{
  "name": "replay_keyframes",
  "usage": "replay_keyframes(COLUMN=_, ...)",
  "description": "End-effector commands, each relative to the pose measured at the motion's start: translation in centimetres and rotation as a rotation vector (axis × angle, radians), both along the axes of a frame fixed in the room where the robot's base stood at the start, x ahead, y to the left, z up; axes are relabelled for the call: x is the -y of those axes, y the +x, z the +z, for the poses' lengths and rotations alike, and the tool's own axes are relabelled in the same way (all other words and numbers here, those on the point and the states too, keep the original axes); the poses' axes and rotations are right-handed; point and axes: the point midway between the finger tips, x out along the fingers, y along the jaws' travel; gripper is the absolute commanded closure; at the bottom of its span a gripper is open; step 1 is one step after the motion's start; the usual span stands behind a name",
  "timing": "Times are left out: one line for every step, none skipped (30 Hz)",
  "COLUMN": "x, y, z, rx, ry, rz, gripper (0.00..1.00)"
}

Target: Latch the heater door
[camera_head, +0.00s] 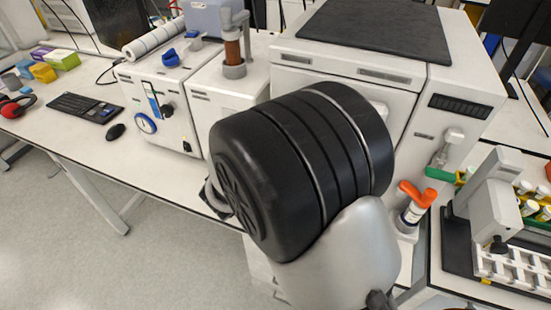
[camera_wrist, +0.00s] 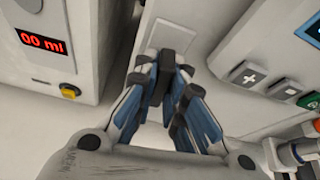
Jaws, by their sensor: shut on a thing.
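In the wrist view my gripper (camera_wrist: 166,85) has its blue-lined fingers drawn together on a narrow dark handle-like piece (camera_wrist: 164,72), in front of a pale panel (camera_wrist: 170,38). I cannot tell whether this piece is the door latch. In the head view my black and grey arm covers the gripper and what it holds. A white cabinet with a black top (camera_head: 370,30) stands behind the arm. Its front panel (camera_head: 340,90) may be the heater door; its lower part is hidden, so I cannot tell its latch state.
A box with a red display (camera_wrist: 42,42) and yellow button stands left of the gripper in the wrist view; a button panel (camera_wrist: 275,80) is close on the right. In the head view an orange-handled fitting (camera_head: 416,194) and a vial rack (camera_head: 510,268) are right of the arm.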

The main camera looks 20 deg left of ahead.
Motion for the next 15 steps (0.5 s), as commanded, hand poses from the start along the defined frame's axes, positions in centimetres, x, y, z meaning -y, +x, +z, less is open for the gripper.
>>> replay_keyframes(x=0.03, y=0.01, z=-0.31, rx=0.004, ry=0.025, rz=0.001, gripper=1.0)
replay_keyframes(x=0.03, y=0.0, z=-0.29, rx=0.005, ry=0.04, rz=0.0, gripper=1.0)
replay_keyframes(x=0.02, y=0.0, z=-0.29, rx=0.005, ry=0.056, rz=0.001, gripper=1.0)
replay_keyframes(x=0.01, y=0.0, z=-0.27, rx=0.006, ry=0.068, rz=0.0, gripper=1.0)
replay_keyframes(x=0.01, y=0.0, z=-0.23, rx=0.006, ry=0.079, rz=0.001, gripper=1.0)
replay_keyframes(x=0.0, y=0.0, z=-0.2, rx=0.007, ry=0.091, rz=0.0, gripper=1.0)
replay_keyframes(x=0.0, y=0.0, z=-0.18, rx=0.008, ry=0.098, rz=0.0, gripper=1.0)
replay_keyframes(x=0.01, y=0.01, z=-0.17, rx=0.008, ry=0.106, rz=0.0, gripper=1.0)
replay_keyframes(x=0.01, y=0.01, z=-0.13, rx=0.01, ry=0.112, rz=0.001, gripper=1.0)
replay_keyframes(x=0.01, y=0.01, z=-0.11, rx=0.01, ry=0.118, rz=0.001, gripper=1.0)
replay_keyframes(x=0.01, y=0.01, z=-0.08, rx=0.01, ry=0.121, rz=0.001, gripper=1.0)
replay_keyframes(x=0.01, y=0.0, z=-0.04, rx=0.011, ry=0.125, rz=0.001, gripper=1.0)
replay_keyframes(x=0.01, y=0.01, z=-0.03, rx=0.01, ry=0.129, rz=0.001, gripper=1.0)
replay_keyframes(x=0.01, y=0.0, z=-0.01, rx=0.01, ry=0.131, rz=0.001, gripper=1.0)
replay_keyframes(x=0.01, y=0.0, z=0.0, rx=0.01, ry=0.133, rz=0.0, gripper=1.0)
